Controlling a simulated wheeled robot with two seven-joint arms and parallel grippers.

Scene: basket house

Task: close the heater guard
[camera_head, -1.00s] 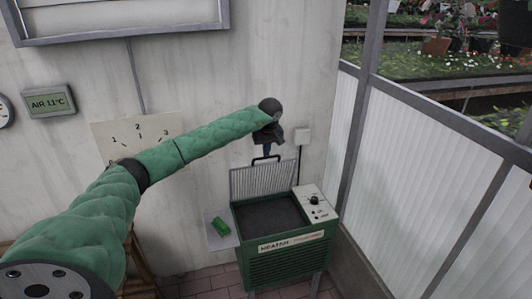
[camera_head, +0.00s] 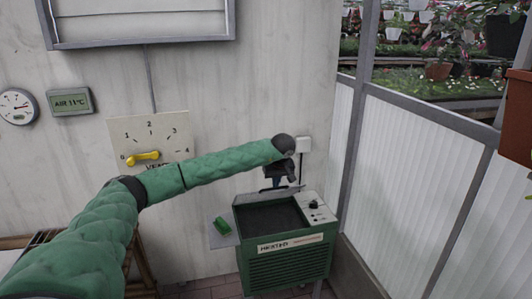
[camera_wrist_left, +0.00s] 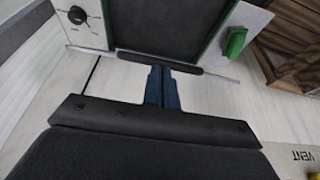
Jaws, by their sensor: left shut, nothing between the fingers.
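The green heater (camera_head: 290,262) stands by the wall with its dark top opening (camera_head: 268,218) showing. Its guard (camera_head: 250,197) is hinged along the back edge and appears almost edge-on as a thin grey strip, tilted forward and partly lowered. In the left wrist view, the guard (camera_wrist_left: 215,75) is a thin bar with a black handle (camera_wrist_left: 160,62) in front of the heater's opening (camera_wrist_left: 160,22). My left gripper (camera_head: 278,184) is behind the guard at its handle. Its blue fingers (camera_wrist_left: 163,88) are shut with nothing between them, tips at the handle; contact is unclear.
The heater's control panel (camera_head: 316,207) has a black knob. A green object (camera_head: 222,225) lies on a small pale shelf (camera_head: 214,238) left of the heater. A vent dial (camera_head: 150,135) with a yellow lever is on the wall. A ribbed partition (camera_head: 410,190) stands close on the right.

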